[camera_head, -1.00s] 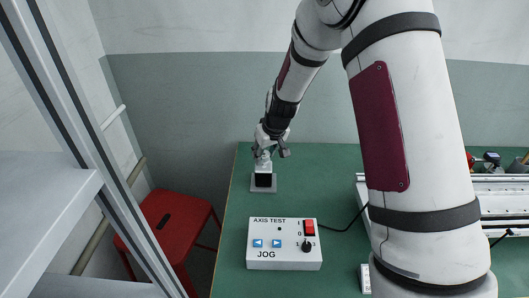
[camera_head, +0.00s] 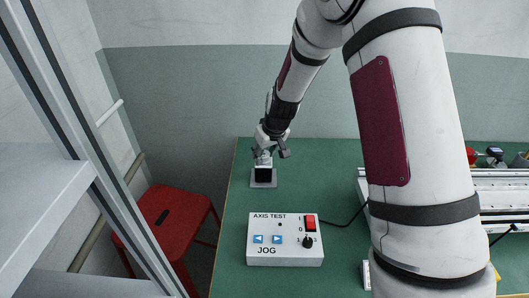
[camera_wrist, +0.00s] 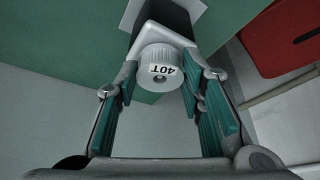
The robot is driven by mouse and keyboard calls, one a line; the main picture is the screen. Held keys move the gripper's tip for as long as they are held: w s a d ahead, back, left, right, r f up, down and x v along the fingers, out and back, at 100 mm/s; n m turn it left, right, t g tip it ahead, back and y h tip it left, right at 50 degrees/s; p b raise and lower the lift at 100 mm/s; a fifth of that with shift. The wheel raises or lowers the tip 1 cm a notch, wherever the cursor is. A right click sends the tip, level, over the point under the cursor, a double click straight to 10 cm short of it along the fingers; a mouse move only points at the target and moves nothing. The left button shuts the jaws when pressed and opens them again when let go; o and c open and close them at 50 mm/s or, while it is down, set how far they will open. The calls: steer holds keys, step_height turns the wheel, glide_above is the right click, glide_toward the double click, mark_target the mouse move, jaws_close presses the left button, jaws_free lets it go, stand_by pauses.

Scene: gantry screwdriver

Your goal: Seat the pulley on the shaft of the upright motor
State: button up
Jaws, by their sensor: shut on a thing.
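The upright motor (camera_head: 263,175) is a dark block on a grey base plate at the far left of the green bench. My gripper (camera_head: 264,155) is right above it in the head view. In the wrist view, the white pulley (camera_wrist: 161,72), marked 40T with a small central bore, sits between the green-padded fingertips of my gripper (camera_wrist: 160,88). My gripper is shut on it. The motor's pale square top (camera_wrist: 150,32) shows just behind the pulley. The shaft is hidden, so I cannot tell whether it has entered the bore.
A white AXIS TEST jog box (camera_head: 285,240) with a black cable stands nearer on the green bench (camera_head: 330,190). A red stool (camera_head: 170,215) stands left of the bench. A silver rail unit (camera_head: 500,185) lies at the right, partly behind my arm.

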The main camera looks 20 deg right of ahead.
steer(key=o, duration=1.3)
steer(key=shift+r, duration=0.1)
steer(key=s+a+f+p+v, duration=0.1)
steer(key=s+v, duration=0.2)
steer(key=v, duration=1.9)
steer(key=s+r+m+p, duration=0.1)
steer(key=s+r, duration=0.3)
steer(key=s, duration=1)
steer(key=s+r+m+p, duration=0.1)
steer(key=s+r, duration=0.4)
steer(key=s, duration=1)
steer(key=shift+h+p, duration=0.4)
steer(key=shift+p, duration=0.45)
steer(key=shift+a+r, duration=0.1)
steer(key=shift+a, duration=0.05)
